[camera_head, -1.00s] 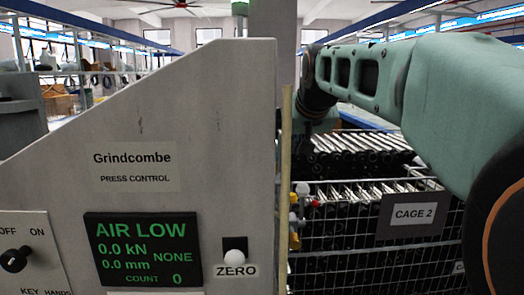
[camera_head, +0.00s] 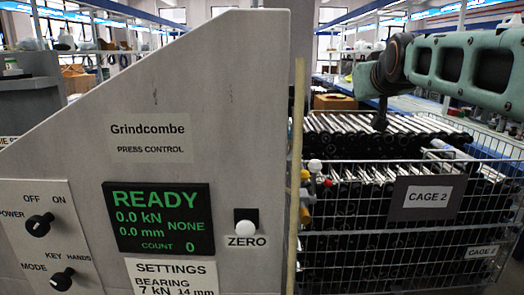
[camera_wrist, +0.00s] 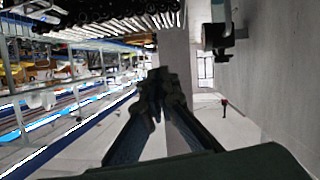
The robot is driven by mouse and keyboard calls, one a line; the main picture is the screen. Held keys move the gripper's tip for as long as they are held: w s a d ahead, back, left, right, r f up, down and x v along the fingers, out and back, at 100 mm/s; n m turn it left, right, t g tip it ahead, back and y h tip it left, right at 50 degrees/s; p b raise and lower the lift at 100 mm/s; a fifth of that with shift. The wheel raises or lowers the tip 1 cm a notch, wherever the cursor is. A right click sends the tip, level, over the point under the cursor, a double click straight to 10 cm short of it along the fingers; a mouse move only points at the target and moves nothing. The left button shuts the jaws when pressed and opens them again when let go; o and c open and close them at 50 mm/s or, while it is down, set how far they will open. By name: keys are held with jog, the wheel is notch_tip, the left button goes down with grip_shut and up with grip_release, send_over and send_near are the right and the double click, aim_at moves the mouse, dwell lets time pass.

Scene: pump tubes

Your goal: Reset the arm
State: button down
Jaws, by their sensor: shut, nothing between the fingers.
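My arm reaches in from the right edge of the head view, bent over the wire cage labelled CAGE 2 (camera_head: 420,196). My gripper (camera_head: 380,122) hangs down small and dark over the rows of tubes. In the wrist view my gripper (camera_wrist: 157,78) is shut, its two dark fingers meeting at the tips with nothing between them. Whether the fingertips touch the tubes cannot be told.
The grey press control panel (camera_head: 205,75) fills the left of the head view; its display (camera_head: 158,218) reads READY. Tubes (camera_head: 345,122) with dark ends lie stacked in the cage. Blue-edged shelving (camera_wrist: 60,100) shows at left in the wrist view.

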jog(key=s+a+f+g+y, duration=0.1)
jog(key=s+a+f+g, duration=0.25)
jog(key=s+f, duration=0.7)
jog(key=s+a+f+g, duration=0.2)
jog(key=s+a+f, duration=0.2)
jog(key=s+f, duration=0.6)
jog(key=s+a+f+g+y, duration=0.1)
jog(key=s+a+f+g, duration=0.2)
jog(key=s+f, duration=0.7)
notch_tip(320, 180, up, 29)
jog(key=s+p, duration=0.1)
jog(key=p, duration=2.7)
jog(key=shift+s+m, duration=0.25)
jog(key=shift+m, duration=0.15)
jog(key=shift+a, duration=0.1)
